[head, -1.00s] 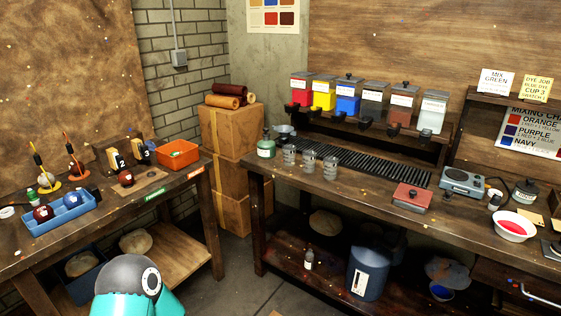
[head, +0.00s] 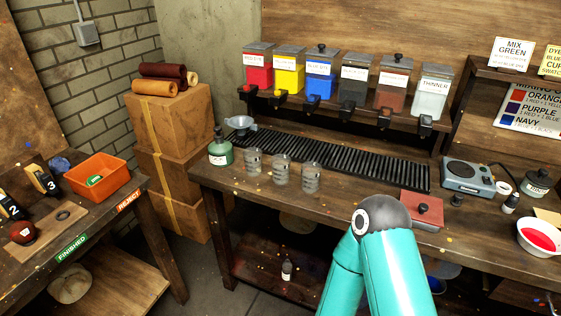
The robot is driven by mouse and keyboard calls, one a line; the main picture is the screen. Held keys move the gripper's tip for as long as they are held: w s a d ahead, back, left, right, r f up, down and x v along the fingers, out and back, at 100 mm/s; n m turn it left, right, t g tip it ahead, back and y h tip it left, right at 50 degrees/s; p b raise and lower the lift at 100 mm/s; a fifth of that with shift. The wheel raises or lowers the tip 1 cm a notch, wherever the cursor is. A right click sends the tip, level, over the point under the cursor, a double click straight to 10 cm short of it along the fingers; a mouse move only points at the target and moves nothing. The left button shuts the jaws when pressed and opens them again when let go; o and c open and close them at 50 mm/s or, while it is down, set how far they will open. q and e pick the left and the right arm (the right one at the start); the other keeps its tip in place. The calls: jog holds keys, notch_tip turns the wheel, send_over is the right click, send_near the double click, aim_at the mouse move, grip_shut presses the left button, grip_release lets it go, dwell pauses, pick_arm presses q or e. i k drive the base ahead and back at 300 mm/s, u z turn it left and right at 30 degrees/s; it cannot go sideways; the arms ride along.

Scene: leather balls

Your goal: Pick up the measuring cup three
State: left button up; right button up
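Three clear measuring cups with dark markings stand upright in a row on the right workbench in the head view: a left one (head: 253,162), a middle one (head: 281,170) and a right one (head: 311,179). They stand apart from each other in front of the black ribbed rack. I cannot read any number on them, so I cannot tell which is cup three. A teal link of my arm with a grey round joint rises at the lower centre right, in front of the bench. Neither of my grippers is in view.
A green bottle (head: 220,150) and a grey funnel (head: 241,124) stand left of the cups. The ribbed rack (head: 340,155) lies behind them, below several colour dispensers (head: 320,75). A red-lidded box (head: 422,211) and a scale (head: 468,177) are to the right. An orange bin (head: 97,177) is on the left bench.

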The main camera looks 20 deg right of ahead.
aim_at(310, 171)
jog(key=z, duration=0.1)
jog(key=i, duration=0.95)
jog(key=z, duration=0.45)
